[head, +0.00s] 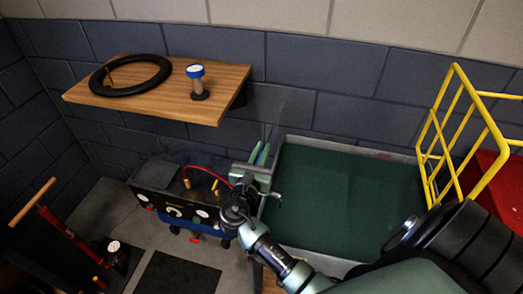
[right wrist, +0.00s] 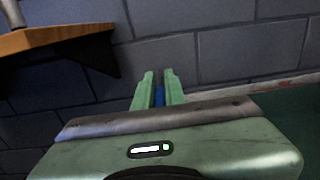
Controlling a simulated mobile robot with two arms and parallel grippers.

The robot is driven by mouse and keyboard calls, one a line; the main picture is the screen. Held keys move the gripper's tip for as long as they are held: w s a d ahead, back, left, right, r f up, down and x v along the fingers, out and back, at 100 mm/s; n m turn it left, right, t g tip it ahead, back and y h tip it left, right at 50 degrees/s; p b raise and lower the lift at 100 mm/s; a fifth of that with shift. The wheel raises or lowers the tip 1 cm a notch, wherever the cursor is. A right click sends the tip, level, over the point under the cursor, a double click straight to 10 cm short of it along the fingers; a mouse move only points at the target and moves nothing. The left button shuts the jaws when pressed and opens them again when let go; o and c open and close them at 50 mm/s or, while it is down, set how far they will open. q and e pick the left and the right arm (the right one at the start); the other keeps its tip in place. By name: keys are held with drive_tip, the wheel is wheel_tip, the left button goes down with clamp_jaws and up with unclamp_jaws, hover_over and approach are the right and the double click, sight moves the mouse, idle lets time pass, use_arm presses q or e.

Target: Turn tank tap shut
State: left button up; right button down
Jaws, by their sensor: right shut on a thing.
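The tank (head: 335,146) is a grey-rimmed basin with a dark green inside, right of centre in the head view. My right gripper (head: 262,154) is at its left rim, fingers pointing towards the wall. In the right wrist view, my right gripper (right wrist: 159,76) is shut on a narrow blue piece (right wrist: 159,96) between its green fingers. The blue piece looks like the tap's handle, but most of it is hidden by the gripper. The tap's turn cannot be made out. My left gripper is not in view.
A dark box with gauges (head: 175,208) stands left of the tank. A red floor pump (head: 70,235) is far left, and a yellow rack (head: 440,135) is right.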

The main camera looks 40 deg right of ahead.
drive_tip(key=c, duration=1.5)
unclamp_jaws()
drive_tip(key=b+v, duration=0.1)
drive_tip(key=v, duration=0.5)
drive_tip(key=shift+s+a+f+b, duration=0.1)
drive_tip(key=shift+s+a+b, duration=0.1)
drive_tip(key=shift+a+b, duration=0.15)
drive_tip(key=shift+s+a, duration=0.35)
